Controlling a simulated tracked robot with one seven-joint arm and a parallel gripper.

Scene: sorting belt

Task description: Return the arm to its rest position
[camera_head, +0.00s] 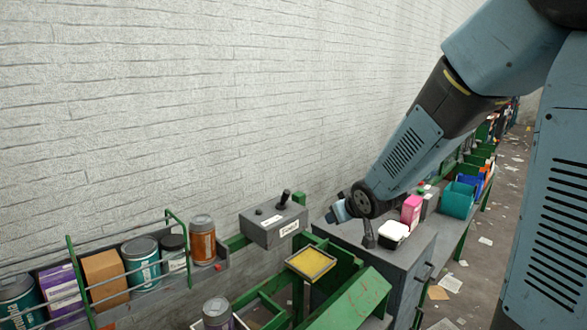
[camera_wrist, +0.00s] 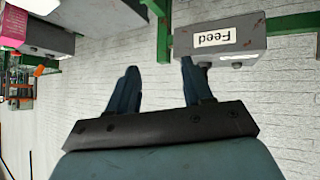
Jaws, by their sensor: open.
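My gripper (camera_wrist: 160,85) shows in the wrist view with its two fingers apart and nothing between them. In the head view my gripper (camera_head: 333,214) hangs at the end of my arm, just right of the grey control box (camera_head: 273,222) and near the dark grey cabinet. The box has a black lever on top and a label on its front. In the wrist view the box (camera_wrist: 220,43) appears upside down, its label reading "Feed", close to the right finger. I cannot tell whether the finger touches it.
A grey cabinet (camera_head: 392,262) carries a white container (camera_head: 393,234) and a pink bottle (camera_head: 411,211). A yellow tray (camera_head: 311,263) sits on green framework. A rail shelf at left holds cans and boxes, including an orange-brown jar (camera_head: 202,240). A white brick wall (camera_head: 200,100) stands behind.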

